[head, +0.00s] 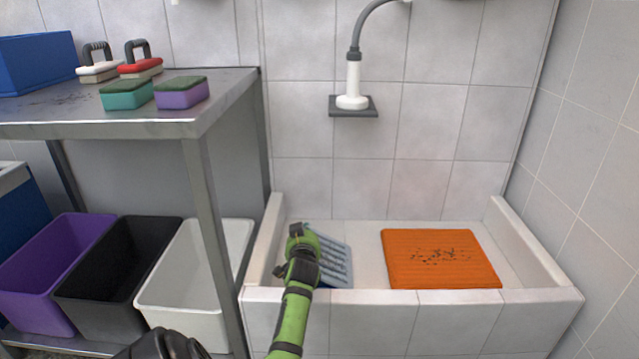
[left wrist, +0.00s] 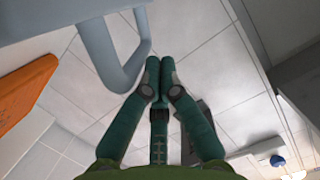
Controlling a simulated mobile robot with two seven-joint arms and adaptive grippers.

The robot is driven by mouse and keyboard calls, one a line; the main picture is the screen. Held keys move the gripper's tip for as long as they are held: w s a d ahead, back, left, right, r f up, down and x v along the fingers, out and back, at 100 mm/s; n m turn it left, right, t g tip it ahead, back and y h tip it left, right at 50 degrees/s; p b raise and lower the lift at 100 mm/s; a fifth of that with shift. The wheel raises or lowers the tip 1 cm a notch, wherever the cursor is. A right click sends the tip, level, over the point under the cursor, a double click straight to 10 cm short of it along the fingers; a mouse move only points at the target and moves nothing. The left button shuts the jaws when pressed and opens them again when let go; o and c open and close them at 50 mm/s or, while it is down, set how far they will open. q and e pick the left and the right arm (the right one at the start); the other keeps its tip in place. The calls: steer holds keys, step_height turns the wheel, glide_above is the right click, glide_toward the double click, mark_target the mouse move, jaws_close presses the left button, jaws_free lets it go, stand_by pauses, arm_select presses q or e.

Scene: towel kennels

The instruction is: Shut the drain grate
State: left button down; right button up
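The drain grate (head: 333,262) is a blue-grey slatted panel at the left end of the tiled tub. It stands tilted up, not flat. Its grey-blue frame shows large at the upper left in the left wrist view (left wrist: 98,45). My left gripper (head: 297,236) is over the tub's left end, at the grate's left side, and hides part of it. In the left wrist view its dark green fingers (left wrist: 160,68) meet at the tips with nothing between them. The tips are close beside the frame's end; I cannot tell if they touch.
An orange mat (head: 440,258) with dark specks lies in the tub right of the grate. The tub's front wall (head: 455,318) is near me. A steel table (head: 165,125) with brushes and sponges stands left, above purple, black and white bins (head: 188,275). A shower hose hangs above.

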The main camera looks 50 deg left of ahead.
arm_select(q)
steer(key=shift+s+a+f+n, duration=0.45)
steer(key=shift+s+f+n, duration=0.15)
steer(key=shift+f, duration=0.25)
steer(key=shift+s+a+f+n+t+h+p, duration=0.25)
steer(key=shift+s+f+n+t+h+p, duration=0.15)
steer(key=shift+f+n, duration=0.2)
steer(key=shift+a+f+n, duration=0.1)
steer(key=shift+f+n, duration=0.25)
steer(key=shift+n, duration=0.05)
arm_select(e)
steer(key=shift+w+a+f+g+h, duration=0.2)
steer(key=shift+w+f+g+h, duration=0.1)
steer(key=shift+w+h, duration=0.2)
steer(key=shift+w+a+f+g+h, duration=0.15)
steer(key=shift+w+f+g+h, duration=0.15)
steer(key=shift+w+h, duration=0.15)
